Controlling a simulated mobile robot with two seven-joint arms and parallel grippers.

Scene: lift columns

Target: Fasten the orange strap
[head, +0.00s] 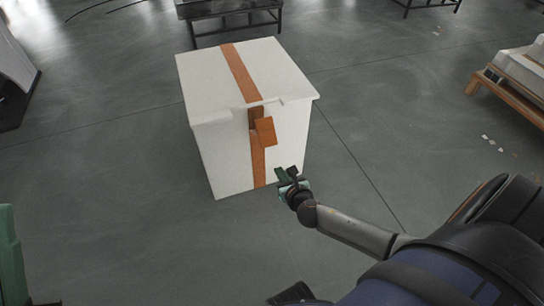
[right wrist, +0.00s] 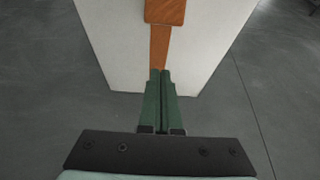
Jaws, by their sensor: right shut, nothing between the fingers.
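A white box (head: 207,87) stands on the floor in the head view. An orange strap (head: 240,72) runs over its top and down its front face. Near the front top edge a wider orange flap (head: 266,131) hangs out at a slight tilt over the strap. In the right wrist view the flap (right wrist: 165,10) is at the top, with the strap (right wrist: 160,45) below it. My right gripper (head: 284,176) is shut and empty, low in front of the box and below the flap. Whether its tips touch the strap I cannot tell.
A wooden pallet with white goods (head: 509,88) stands at the right. A dark metal-legged stand (head: 233,10) is behind the box. Grey floor (head: 390,130) is open around the box. A green part of mine shows at the lower left edge.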

